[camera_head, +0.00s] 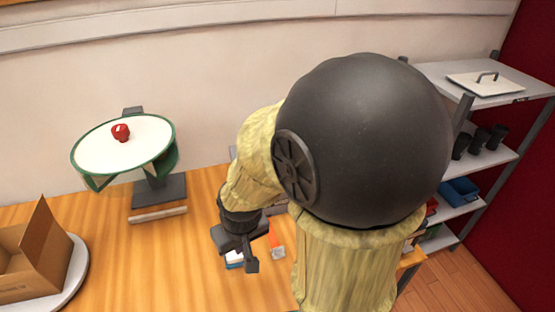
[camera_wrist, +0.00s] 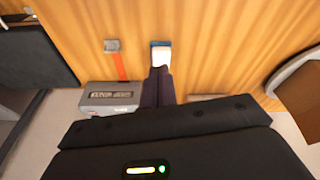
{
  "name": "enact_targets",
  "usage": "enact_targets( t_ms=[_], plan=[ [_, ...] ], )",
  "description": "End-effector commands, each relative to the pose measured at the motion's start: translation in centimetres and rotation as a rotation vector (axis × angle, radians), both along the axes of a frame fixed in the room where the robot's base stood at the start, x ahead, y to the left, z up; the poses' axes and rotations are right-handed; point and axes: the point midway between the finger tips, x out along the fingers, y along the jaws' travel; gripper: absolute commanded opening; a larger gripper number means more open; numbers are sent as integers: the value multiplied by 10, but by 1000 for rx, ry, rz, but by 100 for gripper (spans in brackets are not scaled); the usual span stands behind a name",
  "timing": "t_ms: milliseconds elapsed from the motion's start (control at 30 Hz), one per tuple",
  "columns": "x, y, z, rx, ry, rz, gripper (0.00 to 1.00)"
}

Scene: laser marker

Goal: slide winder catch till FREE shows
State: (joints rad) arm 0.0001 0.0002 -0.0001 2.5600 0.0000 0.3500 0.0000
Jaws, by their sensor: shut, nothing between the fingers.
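In the wrist view a grey box (camera_wrist: 110,97) with a dark slotted panel lies on the wooden bench. A red strip (camera_wrist: 121,66) runs from it to a small grey block (camera_wrist: 112,45). This looks like the winder; I cannot make out the catch or any FREE lettering. My gripper (camera_wrist: 160,72) is shut and empty, its fingertips pointing at a small blue-and-white item (camera_wrist: 160,52), right of the strip. I cannot tell whether they touch. In the head view my gripper (camera_head: 251,262) is over the bench, beside the red strip (camera_head: 273,234); my arm hides much there.
An open cardboard box (camera_head: 35,255) sits on a white disc (camera_head: 76,265) at the front left. A grey shelf rack (camera_head: 490,90) stands at the right.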

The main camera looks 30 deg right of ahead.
Motion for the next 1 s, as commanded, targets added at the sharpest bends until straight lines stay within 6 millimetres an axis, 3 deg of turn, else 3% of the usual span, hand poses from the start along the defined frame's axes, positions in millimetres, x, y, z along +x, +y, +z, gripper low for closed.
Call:
enact_targets(
  t_ms=[267,367,467,667,800,1000],
  plan=[
    [10,-4,5,0,-3,-8,0],
    [35,-13,14,0,-8,-24,0],
    [73,-34,27,0,-17,-56,0],
    [160,-106,44,-3,-42,-132,0],
    [209,-169,47,-6,-62,-182,0],
    [251,-254,40,-10,-91,-238,0]
  ],
)
